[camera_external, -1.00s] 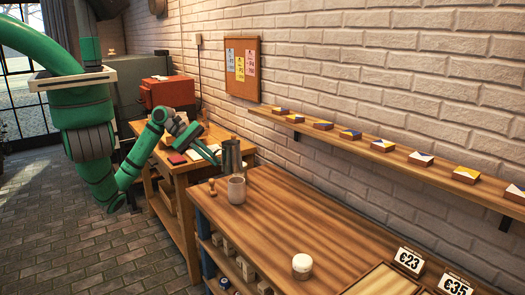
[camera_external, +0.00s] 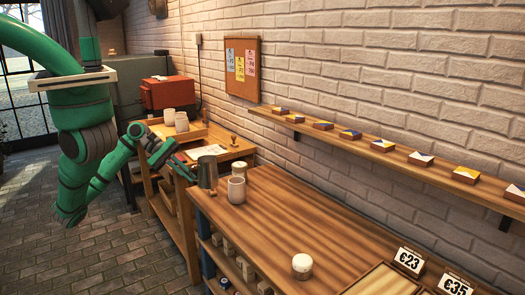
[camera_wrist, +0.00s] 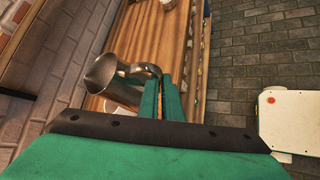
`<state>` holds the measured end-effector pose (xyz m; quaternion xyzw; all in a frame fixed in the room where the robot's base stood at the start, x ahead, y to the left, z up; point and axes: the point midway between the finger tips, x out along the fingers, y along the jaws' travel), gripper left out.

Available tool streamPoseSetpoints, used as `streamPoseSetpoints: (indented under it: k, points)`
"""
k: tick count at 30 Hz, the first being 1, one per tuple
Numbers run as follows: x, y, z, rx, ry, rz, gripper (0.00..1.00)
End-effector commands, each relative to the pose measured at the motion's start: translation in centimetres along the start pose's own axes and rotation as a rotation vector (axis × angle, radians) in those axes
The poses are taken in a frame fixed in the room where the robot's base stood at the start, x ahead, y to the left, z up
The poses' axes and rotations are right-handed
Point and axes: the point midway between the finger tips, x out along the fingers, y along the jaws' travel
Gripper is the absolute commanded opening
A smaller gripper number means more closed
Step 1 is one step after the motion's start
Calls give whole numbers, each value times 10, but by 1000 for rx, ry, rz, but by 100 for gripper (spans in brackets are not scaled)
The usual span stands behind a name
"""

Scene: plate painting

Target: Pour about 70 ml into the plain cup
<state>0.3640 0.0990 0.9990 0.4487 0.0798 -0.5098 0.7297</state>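A grey metal pitcher (camera_external: 208,173) stands upright at the left end of the near table. In the wrist view the pitcher (camera_wrist: 103,76) shows its open mouth and its handle. My gripper (camera_external: 191,173) is at its left side, with both fingers (camera_wrist: 162,84) close together around the handle. A second pale cup (camera_external: 239,168) shows behind that one. A white rim (camera_wrist: 118,107) shows partly hidden below the pitcher in the wrist view. I cannot see the liquid level or any cup marking.
A wooden side table holds a tray (camera_external: 200,132) with pale cups (camera_external: 182,122) and a wooden-knobbed stamp (camera_external: 233,139). The middle of the near table (camera_external: 300,215) is clear.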

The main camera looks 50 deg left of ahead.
Motion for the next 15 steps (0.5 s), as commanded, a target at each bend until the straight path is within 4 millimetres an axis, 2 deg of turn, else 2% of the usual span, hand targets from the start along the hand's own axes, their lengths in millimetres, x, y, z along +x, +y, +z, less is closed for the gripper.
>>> streamPoseSetpoints:
  k: [15]
  points:
    - [55,-54,-56,-5,-1,2,0]
